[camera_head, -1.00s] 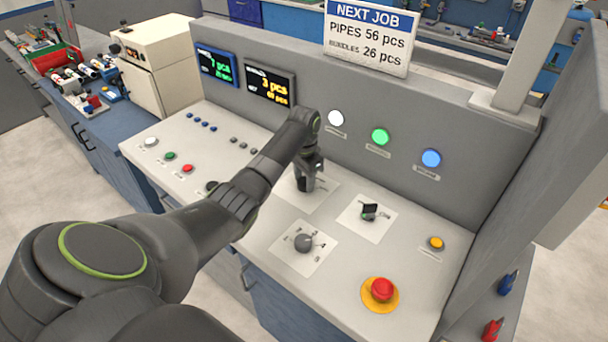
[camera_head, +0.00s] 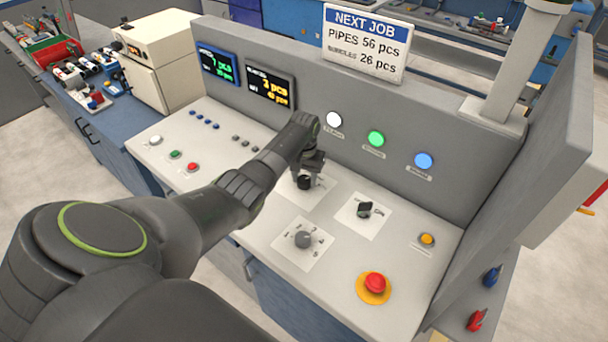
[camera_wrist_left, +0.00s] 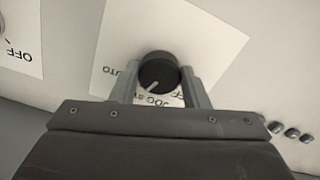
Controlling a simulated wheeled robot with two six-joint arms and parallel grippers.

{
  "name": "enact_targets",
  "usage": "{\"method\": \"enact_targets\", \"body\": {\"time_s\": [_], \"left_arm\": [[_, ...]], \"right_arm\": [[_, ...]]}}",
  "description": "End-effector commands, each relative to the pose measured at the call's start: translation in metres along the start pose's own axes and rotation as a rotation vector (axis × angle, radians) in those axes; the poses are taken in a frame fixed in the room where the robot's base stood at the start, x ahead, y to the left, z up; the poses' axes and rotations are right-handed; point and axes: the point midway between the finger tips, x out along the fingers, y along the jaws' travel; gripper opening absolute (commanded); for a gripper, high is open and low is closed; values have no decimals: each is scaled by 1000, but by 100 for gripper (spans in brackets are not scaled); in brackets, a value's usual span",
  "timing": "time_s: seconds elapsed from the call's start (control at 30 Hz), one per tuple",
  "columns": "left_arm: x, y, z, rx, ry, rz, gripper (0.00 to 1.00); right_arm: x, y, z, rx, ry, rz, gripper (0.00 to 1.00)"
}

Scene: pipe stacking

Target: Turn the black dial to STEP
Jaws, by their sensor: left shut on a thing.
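The black dial (camera_head: 304,183) sits on a white label plate (camera_head: 318,198) on the sloped console. My left gripper (camera_head: 306,172) is over it from above, with its fingers shut on the dial. In the left wrist view the round dial (camera_wrist_left: 158,71) is between the two grey fingers (camera_wrist_left: 160,88). A short white pointer line on its face points toward the lower left of that picture. AUTO is printed left of the dial; JOG and the start of another word, ST, show below it, partly covered by the gripper. My right gripper is not in view.
A grey dial (camera_head: 303,240), a black switch (camera_head: 365,210), a yellow button (camera_head: 427,239) and a red mushroom button (camera_head: 375,283) are nearby on the console. The upright panel (camera_head: 300,125) with screens and lamps stands behind the gripper.

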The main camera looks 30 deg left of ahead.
Motion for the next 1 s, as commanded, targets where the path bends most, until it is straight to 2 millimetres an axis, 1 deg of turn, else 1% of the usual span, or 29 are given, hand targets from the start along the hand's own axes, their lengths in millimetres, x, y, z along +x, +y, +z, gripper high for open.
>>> {"method": "enact_targets", "body": {"time_s": [0.43,0.47,0.6,0.87,1.0], "left_arm": [[-1,0,-2,-8,5,-1,18],[-1,0,-2,-8,5,-1,45],[-1,0,-1,-8,4,-1,63],[-1,0,-1,-8,2,0,63],[-6,0,-1,-8,2,0,63]], "right_arm": [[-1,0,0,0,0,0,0],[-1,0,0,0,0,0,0],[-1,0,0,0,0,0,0],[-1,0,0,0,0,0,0],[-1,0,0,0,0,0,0]]}}
